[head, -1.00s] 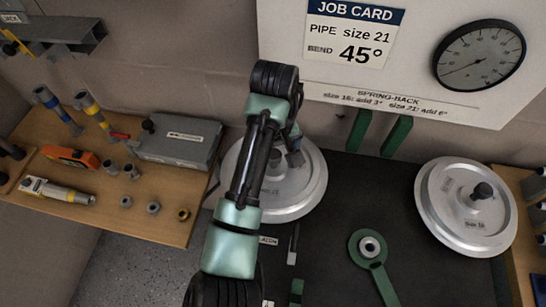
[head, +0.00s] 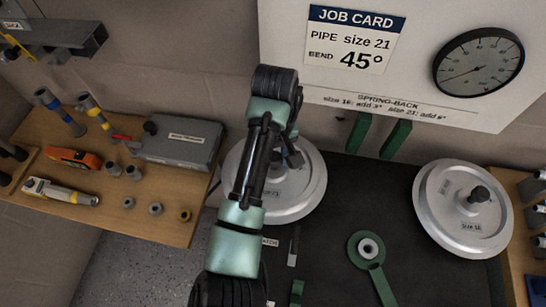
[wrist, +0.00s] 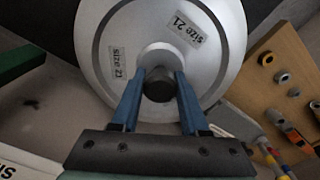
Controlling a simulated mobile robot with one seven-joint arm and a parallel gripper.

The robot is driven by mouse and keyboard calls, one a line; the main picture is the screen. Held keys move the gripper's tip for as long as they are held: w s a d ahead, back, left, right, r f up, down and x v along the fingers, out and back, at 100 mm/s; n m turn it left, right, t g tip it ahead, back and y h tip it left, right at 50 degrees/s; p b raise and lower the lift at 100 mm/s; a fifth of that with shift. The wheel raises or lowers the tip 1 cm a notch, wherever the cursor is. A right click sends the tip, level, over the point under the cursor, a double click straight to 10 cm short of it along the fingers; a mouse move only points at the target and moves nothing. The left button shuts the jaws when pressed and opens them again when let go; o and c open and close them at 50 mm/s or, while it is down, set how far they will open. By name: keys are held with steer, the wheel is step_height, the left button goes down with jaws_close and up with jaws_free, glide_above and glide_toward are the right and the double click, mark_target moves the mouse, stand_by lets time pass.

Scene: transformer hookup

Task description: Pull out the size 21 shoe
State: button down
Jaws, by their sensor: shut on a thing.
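The size 21 shoe (head: 310,195) is a round silver grooved disc on the dark bench, left of the middle in the head view. Its two "size 21" labels show in the wrist view, where the disc (wrist: 220,60) fills the top middle. My gripper (wrist: 160,76) has its blue fingers on either side of the dark central knob (wrist: 158,88) and is shut on it. In the head view my arm hides part of the disc, and the gripper (head: 293,155) is only partly seen. I cannot tell whether the disc is lifted.
A second silver disc (head: 440,215), labelled size 16, lies at the right. A green lever (head: 370,265) lies between them. A grey case (head: 175,145) and fittings stand on the wooden shelf (head: 165,225) at left. The job card (head: 353,40) reads size 21, 45°.

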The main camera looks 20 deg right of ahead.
steer(key=shift+s+d+r+p, duration=0.15)
steer(key=shift+s+p, duration=0.2)
steer(key=shift+p, duration=0.5)
steer(key=shift+r+p, duration=0.3)
steer(key=shift+r, duration=0.05)
steer(key=shift+c, duration=1.7)
jaws_free()
steer(key=shift+r, duration=0.1)
steer(key=shift+w, duration=0.1)
